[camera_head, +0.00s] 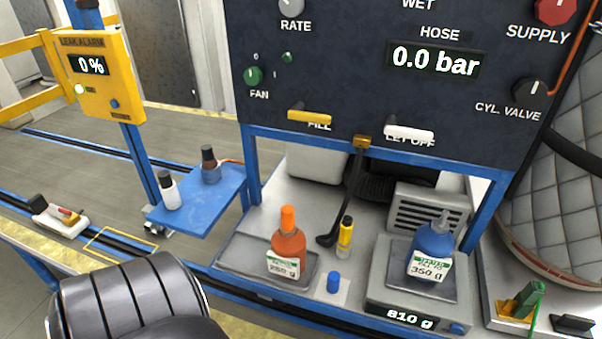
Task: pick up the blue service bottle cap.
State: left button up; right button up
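The blue service bottle cap (333,282) stands on a small pale square pad on the bench, between the orange bottle and the scale. A blue bottle (433,252) with a white and green label stands on the scale (409,316), which reads 810 g. An orange bottle (288,246) with an orange top stands in a grey tray (233,262) left of the cap. Neither of my grippers shows in the head view.
A blue side shelf (204,208) holds two small bottles. A control panel (400,100) overhangs the bench.

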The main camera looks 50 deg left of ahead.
aim_at(334, 277)
jog(key=u, duration=1.25)
